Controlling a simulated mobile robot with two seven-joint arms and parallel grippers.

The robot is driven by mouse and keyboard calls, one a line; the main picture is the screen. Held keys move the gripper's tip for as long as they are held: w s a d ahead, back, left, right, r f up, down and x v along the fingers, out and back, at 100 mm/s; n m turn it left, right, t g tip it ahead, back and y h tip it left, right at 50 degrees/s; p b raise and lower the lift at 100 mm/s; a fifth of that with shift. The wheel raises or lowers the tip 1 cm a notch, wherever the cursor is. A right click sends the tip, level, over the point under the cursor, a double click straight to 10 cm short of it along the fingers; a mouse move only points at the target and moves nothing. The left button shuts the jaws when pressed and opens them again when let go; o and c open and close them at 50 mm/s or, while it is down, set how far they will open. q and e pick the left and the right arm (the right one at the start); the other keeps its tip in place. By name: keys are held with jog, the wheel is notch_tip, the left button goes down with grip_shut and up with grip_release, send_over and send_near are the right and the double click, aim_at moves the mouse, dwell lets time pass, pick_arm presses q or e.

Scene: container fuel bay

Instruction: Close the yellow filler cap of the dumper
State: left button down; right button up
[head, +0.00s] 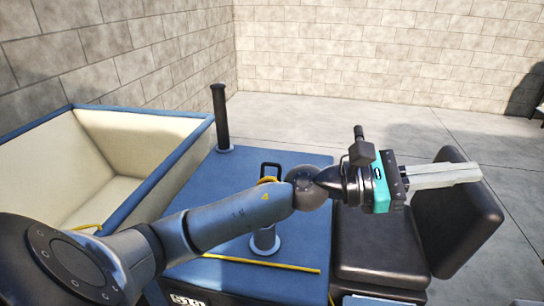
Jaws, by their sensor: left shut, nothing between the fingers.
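The dumper's blue deck (295,163) fills the middle of the head view. A small yellow edge (267,180), which looks like the filler cap, shows just above my left forearm beside a black loop handle (271,166). The forearm hides the rest, so I cannot tell how the cap sits. A grey cylindrical neck with a flange (265,247) shows below the forearm. My left gripper (478,170) is to the right of these, over the black seat, pointing right, with its pale fingers shut and empty. My right gripper is not in view.
The dumper's cream skip with a blue rim (178,143) is at left. A black upright pipe (220,118) rises from the deck. A yellow bar (263,263) lies along the near deck. The black seat's backrest (455,220) is below the gripper. Open floor (400,125) lies behind.

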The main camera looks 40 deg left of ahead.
pick_arm(q)
jog(key=w+a+f+m+g+y, duration=0.2)
jog(key=a+f+m+g+y, duration=0.1)
jog(key=a+f+m+y, duration=0.3)
jog(key=w+a+f+m+g+y, duration=0.2)
jog(key=a+f+m+y, duration=0.15)
jog(key=a+m, duration=0.35)
jog(key=a+r+y, duration=0.1)
jog(key=a+y, duration=0.2)
jog(key=a, duration=0.4)
jog(key=s+a+r+m+g+y, duration=0.1)
jog(key=a+y, duration=0.3)
jog(key=a, duration=0.4)
jog(key=s+a+r+m+y, duration=0.1)
jog(key=a+y, duration=0.2)
jog(key=a, duration=0.4)
jog(key=shift+s+a+r+g, duration=0.2)
jog(key=shift+r+g, duration=0.1)
jog(key=shift+r, duration=0.1)
jog(key=f, duration=0.2)
jog(key=w+f+b, duration=0.1)
jog(key=f, duration=0.5)
jog(key=shift+w+a, duration=0.25)
jog(key=shift+a, duration=0.15)
jog(key=shift+s+d, duration=0.3)
jog(key=shift+s, duration=0.15)
